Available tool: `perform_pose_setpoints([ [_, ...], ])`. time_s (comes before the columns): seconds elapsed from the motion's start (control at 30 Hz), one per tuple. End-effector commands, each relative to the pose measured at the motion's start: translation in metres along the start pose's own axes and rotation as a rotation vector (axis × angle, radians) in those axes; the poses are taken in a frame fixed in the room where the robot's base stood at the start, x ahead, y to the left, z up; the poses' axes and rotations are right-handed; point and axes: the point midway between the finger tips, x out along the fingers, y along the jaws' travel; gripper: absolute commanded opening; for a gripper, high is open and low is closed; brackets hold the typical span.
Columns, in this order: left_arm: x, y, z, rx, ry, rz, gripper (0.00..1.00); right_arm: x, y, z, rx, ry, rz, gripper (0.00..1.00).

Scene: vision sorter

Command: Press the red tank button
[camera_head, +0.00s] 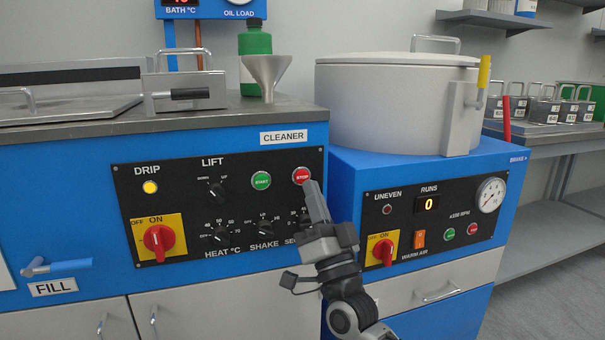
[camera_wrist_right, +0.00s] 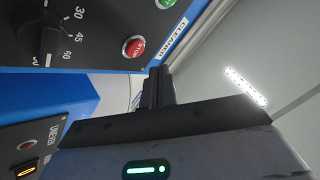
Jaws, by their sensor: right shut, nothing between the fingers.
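The red STOP button (camera_head: 301,176) is at the upper right of the black control panel on the blue cleaner tank. It also shows in the right wrist view (camera_wrist_right: 133,46), lit from the front and unobstructed. My right gripper (camera_head: 312,190) is shut and empty, its tips just below and to the right of the button in the head view. In the right wrist view the shut fingers (camera_wrist_right: 156,84) also sit close to the button. I cannot tell whether they touch the panel. My left gripper is not in view.
The green START button (camera_head: 261,180) is left of the red one. Below are dials (camera_head: 265,227), partly hidden by my right arm, and a red OFF/ON switch (camera_head: 159,239). The spin dryer (camera_head: 395,105) on its blue base stands to the right, with its own small red button (camera_head: 473,229).

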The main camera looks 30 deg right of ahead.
Motion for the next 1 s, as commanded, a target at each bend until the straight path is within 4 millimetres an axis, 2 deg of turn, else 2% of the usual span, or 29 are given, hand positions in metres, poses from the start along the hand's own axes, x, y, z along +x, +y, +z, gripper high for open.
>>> perform_pose_setpoints([
  [0.33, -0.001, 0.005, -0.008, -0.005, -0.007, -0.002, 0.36, -0.020, -0.015, -0.015, 0.000, 0.000, 0.000, 0.00],
  [1.0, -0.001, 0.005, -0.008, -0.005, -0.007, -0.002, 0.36, -0.021, -0.016, -0.016, -0.001, 0.000, 0.000, 0.00],
])
